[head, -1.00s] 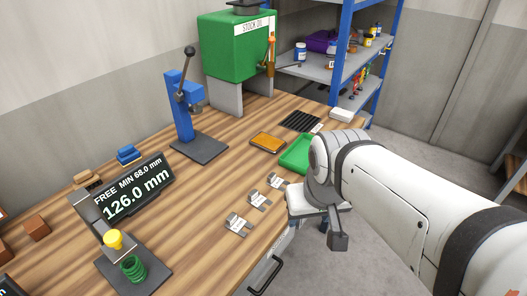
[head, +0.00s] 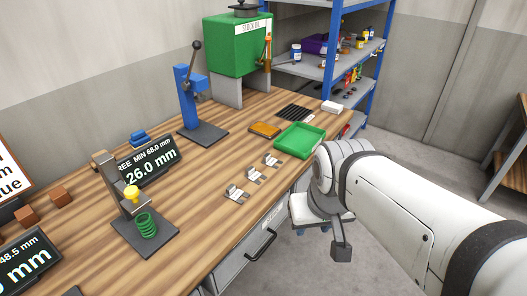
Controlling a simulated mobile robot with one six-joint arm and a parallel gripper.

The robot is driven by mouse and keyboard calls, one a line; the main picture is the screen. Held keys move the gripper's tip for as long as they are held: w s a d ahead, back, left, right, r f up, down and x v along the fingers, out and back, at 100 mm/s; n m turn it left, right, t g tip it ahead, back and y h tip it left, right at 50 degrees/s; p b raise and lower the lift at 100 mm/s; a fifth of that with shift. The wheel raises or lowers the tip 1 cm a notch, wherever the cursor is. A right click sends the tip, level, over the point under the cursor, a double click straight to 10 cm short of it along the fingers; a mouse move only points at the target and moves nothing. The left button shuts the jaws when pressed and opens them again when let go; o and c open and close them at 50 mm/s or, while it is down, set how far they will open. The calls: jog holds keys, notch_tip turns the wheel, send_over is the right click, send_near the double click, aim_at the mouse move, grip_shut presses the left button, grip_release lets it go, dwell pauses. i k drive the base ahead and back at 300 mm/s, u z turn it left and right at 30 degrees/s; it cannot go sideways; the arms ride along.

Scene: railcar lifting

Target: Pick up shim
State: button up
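Three small grey metal shims with white labels lie in a slanting row near the front edge of the wooden bench (head: 190,225): a near one (head: 237,195), a middle one (head: 255,175) and a far one (head: 272,161). They lie apart from each other, and their labels are too small to read. My white arm enters from the right. My gripper (head: 341,250) shows only as a dark grey part hanging beyond the bench's front edge, right of the shims and apart from them. Its fingers cannot be made out, and I see nothing held.
A green tray (head: 300,141) and an orange-brown pad (head: 264,130) lie behind the shims. A blue lever press (head: 187,105) stands at the back. A gauge stand with a green spring (head: 147,226) is at left. A stool (head: 308,212) stands by the bench, partly behind my arm.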

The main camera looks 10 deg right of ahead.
aim_at(268, 160)
jog(key=u, duration=0.15)
jog(key=k, duration=0.55)
jog(key=z, duration=0.8)
jog(key=i, duration=1.95)
jog(key=u, duration=0.55)
